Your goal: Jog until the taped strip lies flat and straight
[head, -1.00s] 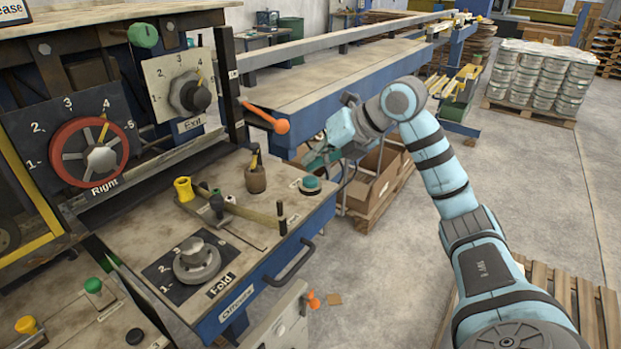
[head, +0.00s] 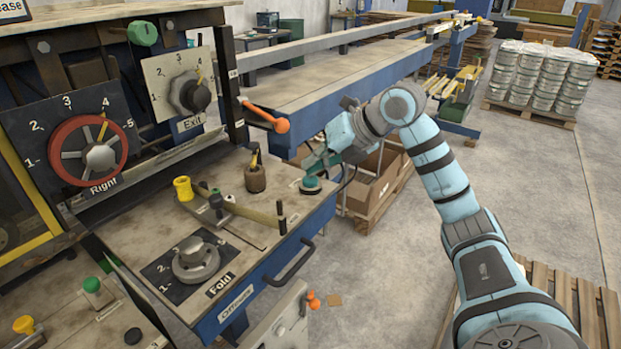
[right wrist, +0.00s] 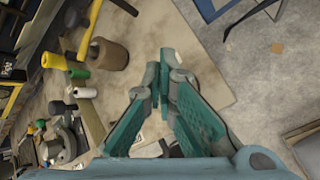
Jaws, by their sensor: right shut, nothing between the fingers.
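In the right wrist view the closed fingers (right wrist: 165,80) hide the button. I cannot make out a taped strip in either view. My left gripper is not in view.
The red Right dial (head: 88,152) and the Exit dial (head: 190,94) stand upright behind. A cardboard box (head: 372,186) lies beyond the panel.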

